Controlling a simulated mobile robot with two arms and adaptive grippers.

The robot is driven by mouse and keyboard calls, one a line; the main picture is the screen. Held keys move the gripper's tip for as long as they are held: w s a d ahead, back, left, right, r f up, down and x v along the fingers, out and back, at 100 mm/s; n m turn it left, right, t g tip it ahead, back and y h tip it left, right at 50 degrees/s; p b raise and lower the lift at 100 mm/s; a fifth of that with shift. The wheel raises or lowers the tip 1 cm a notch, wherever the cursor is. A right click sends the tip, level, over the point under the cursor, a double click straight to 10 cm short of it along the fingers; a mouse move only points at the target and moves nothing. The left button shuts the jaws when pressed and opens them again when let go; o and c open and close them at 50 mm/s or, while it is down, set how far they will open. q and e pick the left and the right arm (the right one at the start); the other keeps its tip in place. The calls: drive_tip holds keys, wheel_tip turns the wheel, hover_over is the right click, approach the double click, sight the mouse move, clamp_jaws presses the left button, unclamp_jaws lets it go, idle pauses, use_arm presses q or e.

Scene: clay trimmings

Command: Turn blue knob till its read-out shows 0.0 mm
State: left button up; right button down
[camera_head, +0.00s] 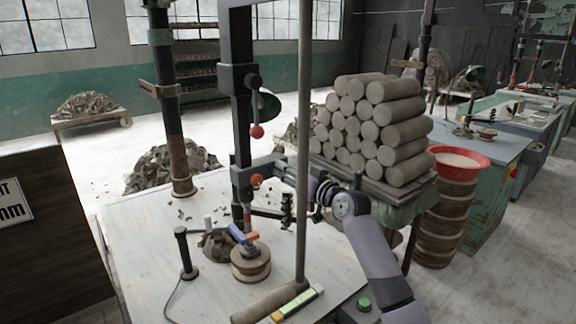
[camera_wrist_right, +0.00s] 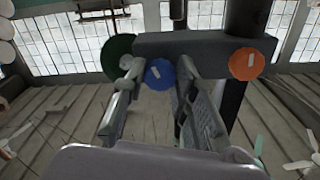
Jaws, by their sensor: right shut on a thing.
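The blue knob (camera_wrist_right: 160,74) shows in the right wrist view on a dark bar, with my right gripper's (camera_wrist_right: 156,82) two fingers closed on its left and right sides. In the head view my right gripper (camera_head: 284,190) reaches in from the right to the dark upright stand; the blue knob is hidden there. An orange knob (camera_wrist_right: 246,64) sits on the same bar to the right, and it also shows in the head view (camera_head: 257,181). I can make out no read-out figure. My left gripper is not in view.
A thin pole (camera_head: 304,120) stands close by my right gripper. Below, on the pale table (camera_head: 150,240), are a round clay-coloured block (camera_head: 250,266), a black upright handle (camera_head: 185,252) and a yellow-green bar (camera_head: 297,304). Stacked clay cylinders (camera_head: 372,125) stand behind my right arm.

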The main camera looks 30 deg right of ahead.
drive_tip(key=shift+m+p, duration=0.6)
drive_tip(key=shift+m, duration=0.5)
drive_tip(key=c, duration=1.3)
unclamp_jaws()
drive_tip(key=shift+s, duration=0.1)
drive_tip(key=s, duration=1.1)
drive_tip(key=shift+s+d, duration=0.4)
drive_tip(key=shift+d, duration=0.05)
